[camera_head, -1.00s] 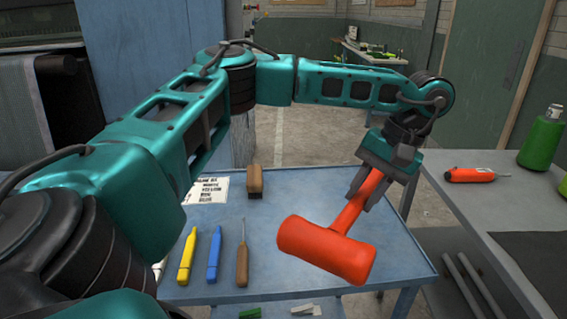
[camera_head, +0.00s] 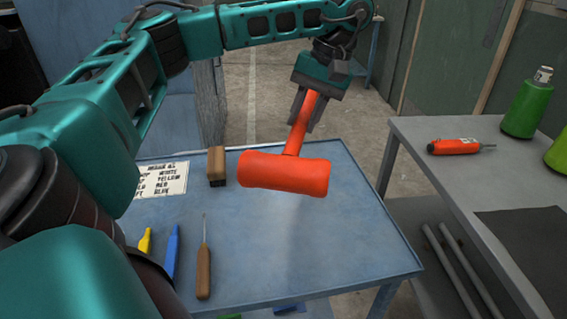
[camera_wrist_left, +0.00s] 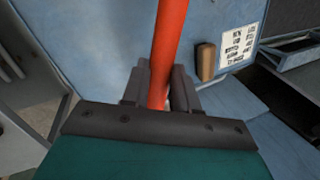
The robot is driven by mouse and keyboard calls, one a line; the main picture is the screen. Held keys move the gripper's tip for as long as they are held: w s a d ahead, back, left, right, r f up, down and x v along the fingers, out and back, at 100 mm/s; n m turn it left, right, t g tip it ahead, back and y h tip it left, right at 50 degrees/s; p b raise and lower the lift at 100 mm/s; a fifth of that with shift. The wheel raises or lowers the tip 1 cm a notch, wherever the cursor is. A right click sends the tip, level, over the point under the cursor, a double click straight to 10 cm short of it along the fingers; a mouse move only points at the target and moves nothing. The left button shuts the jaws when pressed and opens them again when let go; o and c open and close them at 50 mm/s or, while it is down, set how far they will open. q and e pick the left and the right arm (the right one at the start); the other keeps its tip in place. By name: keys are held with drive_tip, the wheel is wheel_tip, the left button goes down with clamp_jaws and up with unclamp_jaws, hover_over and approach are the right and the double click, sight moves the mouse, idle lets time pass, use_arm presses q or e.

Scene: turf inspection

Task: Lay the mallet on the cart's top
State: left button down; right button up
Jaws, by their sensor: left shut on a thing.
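My left gripper (camera_head: 311,108) is shut on the handle of an orange-red mallet (camera_head: 284,172). The mallet hangs with its head low, above the blue top of the cart (camera_head: 330,250). A faint shadow lies under it, and the head looks clear of the surface. In the left wrist view the mallet's handle (camera_wrist_left: 169,45) runs up between the fingers (camera_wrist_left: 160,88), and its head is out of the picture. The cart's top (camera_wrist_left: 110,40) shows behind it. My right gripper is not in view.
On the cart lie a brush (camera_head: 217,166), a printed sheet (camera_head: 162,180), an awl (camera_head: 203,265), a blue tool (camera_head: 173,250) and a yellow tool (camera_head: 145,241). The cart's right half is bare. A grey bench (camera_head: 430,165) at right holds a red tool (camera_head: 458,146) and green bottles (camera_head: 526,105).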

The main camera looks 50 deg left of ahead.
use_arm(q)
wheel_tip(320, 180, down, 13)
drive_tip(key=b, duration=0.4)
drive_tip(key=shift+r, duration=0.1)
drive_tip(key=shift+f, duration=1.8)
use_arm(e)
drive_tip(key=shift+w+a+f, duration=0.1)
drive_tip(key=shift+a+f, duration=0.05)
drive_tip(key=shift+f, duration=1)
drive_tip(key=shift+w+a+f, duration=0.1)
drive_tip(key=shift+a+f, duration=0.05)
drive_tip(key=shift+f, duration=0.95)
use_arm(q)
drive_tip(key=c, duration=0.9)
unclamp_jaws()
drive_tip(key=shift+f, duration=0.1)
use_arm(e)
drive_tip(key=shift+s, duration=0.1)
use_arm(q)
drive_tip(key=shift+o, duration=0.2)
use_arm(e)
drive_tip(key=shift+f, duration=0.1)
use_arm(q)
drive_tip(key=p+v, duration=0.2)
drive_tip(key=v, duration=1)
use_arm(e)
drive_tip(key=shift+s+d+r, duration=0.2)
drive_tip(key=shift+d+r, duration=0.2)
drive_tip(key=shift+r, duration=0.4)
